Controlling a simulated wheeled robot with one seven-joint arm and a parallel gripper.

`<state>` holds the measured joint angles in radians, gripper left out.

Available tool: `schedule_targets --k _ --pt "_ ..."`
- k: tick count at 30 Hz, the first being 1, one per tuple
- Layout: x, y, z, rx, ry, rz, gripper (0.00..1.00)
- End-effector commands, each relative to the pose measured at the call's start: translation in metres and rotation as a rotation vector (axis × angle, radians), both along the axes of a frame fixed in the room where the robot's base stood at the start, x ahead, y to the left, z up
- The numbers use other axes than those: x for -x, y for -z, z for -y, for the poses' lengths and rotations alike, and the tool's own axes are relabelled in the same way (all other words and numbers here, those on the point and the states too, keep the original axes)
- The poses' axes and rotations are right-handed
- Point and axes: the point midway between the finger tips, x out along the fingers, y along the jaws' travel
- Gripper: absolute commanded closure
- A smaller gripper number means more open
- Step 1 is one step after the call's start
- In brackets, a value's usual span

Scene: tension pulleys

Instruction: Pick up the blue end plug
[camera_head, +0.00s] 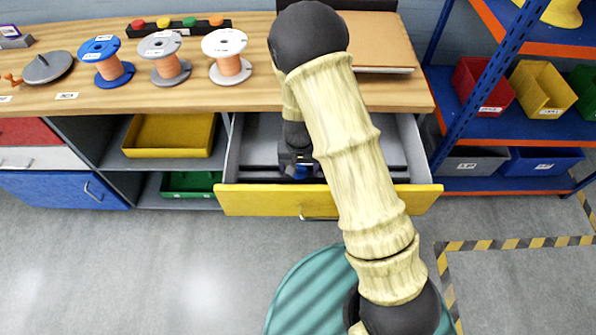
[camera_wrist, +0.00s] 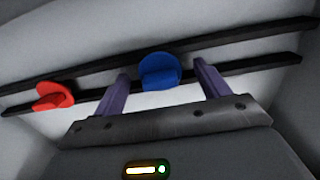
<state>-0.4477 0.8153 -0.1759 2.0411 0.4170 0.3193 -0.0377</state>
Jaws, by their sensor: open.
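The blue end plug (camera_wrist: 159,71) sits on dark rails inside the open drawer, in the upper middle of the wrist view. My gripper (camera_wrist: 162,82) is open, with its two purple fingers spread on either side of the plug. I cannot tell how far the fingertips are from it in depth. In the head view my gripper (camera_head: 298,172) reaches down into the drawer, and a bit of blue shows by it. My arm and gripper hide most of the plug there.
A red end plug (camera_wrist: 53,95) sits on the rails to the left. The yellow-fronted drawer (camera_head: 255,200) has walls around my gripper. The wooden worktop (camera_head: 120,92) above holds several spools. A blue shelf rack (camera_head: 540,125) with bins stands at the right.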

Motion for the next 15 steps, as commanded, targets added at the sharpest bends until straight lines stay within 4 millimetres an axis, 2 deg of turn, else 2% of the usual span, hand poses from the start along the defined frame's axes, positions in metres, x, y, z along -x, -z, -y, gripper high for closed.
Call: schedule_targets --k 12,15 --pt "-0.0002 -0.0009 0.0 0.0 0.0 0.0 0.25" --pt "-0.0002 -0.0009 0.0 0.0 0.0 0.0 0.43"
